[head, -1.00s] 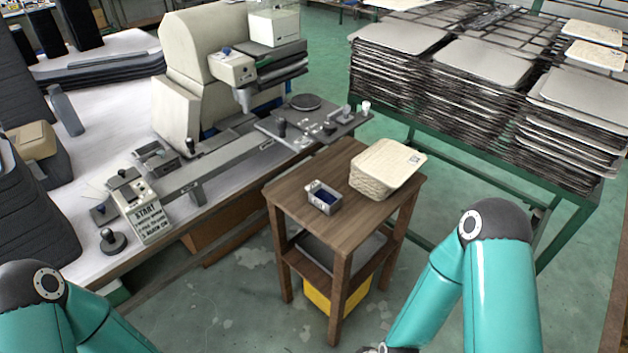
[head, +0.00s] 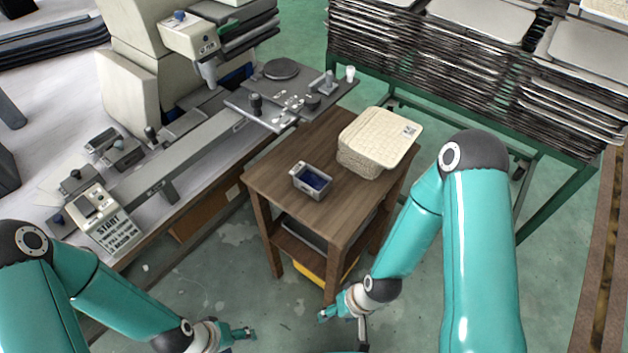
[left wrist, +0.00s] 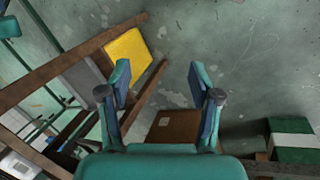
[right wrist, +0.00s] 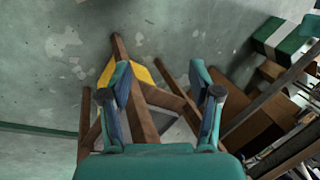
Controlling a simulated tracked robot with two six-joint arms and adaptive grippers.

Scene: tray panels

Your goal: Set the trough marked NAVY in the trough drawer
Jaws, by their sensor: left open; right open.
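A small grey metal trough (head: 311,180) with dark blue inside stands upright on the small wooden table (head: 262,180); no marking on it can be read. A similar grey trough (head: 122,155) is on the workbench at left. A brown wooden box (head: 203,217) is under the bench edge; I cannot tell whether it is the trough drawer. My left gripper (head: 240,334) is open and empty, low in front of the table. My right gripper (head: 336,316) is open, near the table's front leg and below its top. The wrist views show both sets of fingers apart with nothing between.
A machine with a flat plate (head: 285,90) reaches near the table's back left. Stacked trays (head: 480,60) fill a green rack behind. Floor in front is clear.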

